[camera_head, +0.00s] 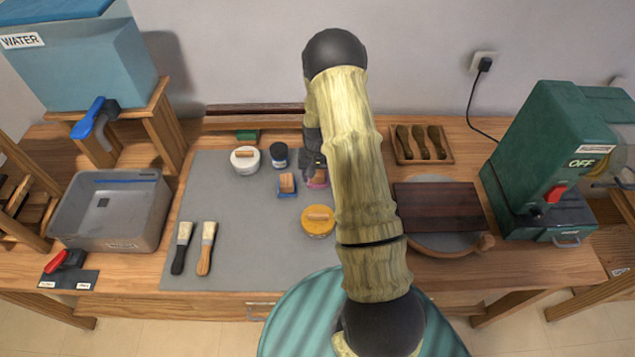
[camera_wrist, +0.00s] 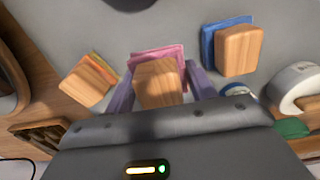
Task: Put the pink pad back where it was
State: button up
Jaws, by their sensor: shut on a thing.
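The pink pad (camera_wrist: 172,52) has a wooden block handle (camera_wrist: 158,84). In the wrist view my gripper (camera_wrist: 161,86) has its two purple fingers on either side of the handle, shut on it. In the head view a pink edge of the pad (camera_head: 318,181) shows below my gripper (camera_head: 314,166), at the right part of the grey mat (camera_head: 230,240); my arm hides much of it. The pad is at or close to the mat; I cannot tell if it touches. A blue pad (camera_head: 287,187) lies just left of it.
A white jar (camera_head: 245,160), a dark jar (camera_head: 279,155) and a yellow-lidded jar (camera_head: 318,222) stand nearby. Two brushes (camera_head: 207,247) lie front left. The mat's middle is clear.

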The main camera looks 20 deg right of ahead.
aim_at(318, 183)
jog(key=shift+f+p, duration=0.55)
jog(key=shift+f, duration=1.55)
jog(key=shift+f, duration=0.1)
jog(key=o, duration=1)
notch_tip(318, 183, up, 11)
jog(key=b, duration=0.3)
jog(key=shift+r, duration=0.65)
